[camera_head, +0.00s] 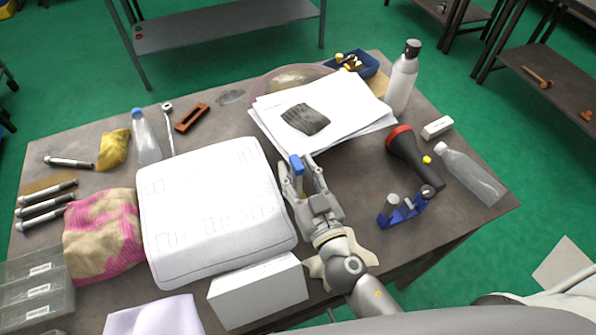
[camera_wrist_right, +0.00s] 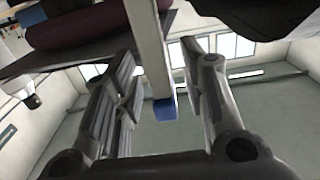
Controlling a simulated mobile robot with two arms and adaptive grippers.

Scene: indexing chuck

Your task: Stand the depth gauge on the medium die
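A pale grey bar with a blue end, which may be the depth gauge, shows between the fingers of my right gripper in the wrist view (camera_wrist_right: 157,60). In the head view only its blue end (camera_head: 296,165) stands out, by the left finger. My right gripper (camera_head: 305,170) has its fingers apart, beyond the right side of the white padded case. In the wrist view (camera_wrist_right: 160,85) a gap shows between the bar and the right finger. The bar's far end is hidden in the head view. I cannot pick out the medium die. My left gripper is not in view.
The white case (camera_head: 212,205) and a white box (camera_head: 258,291) lie left of my right arm. Papers (camera_head: 335,125) lie beyond the gripper. A blue bracket (camera_head: 403,209), a flashlight (camera_head: 408,150) and bottles (camera_head: 470,174) are on the right. Bare table shows between gripper and bracket.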

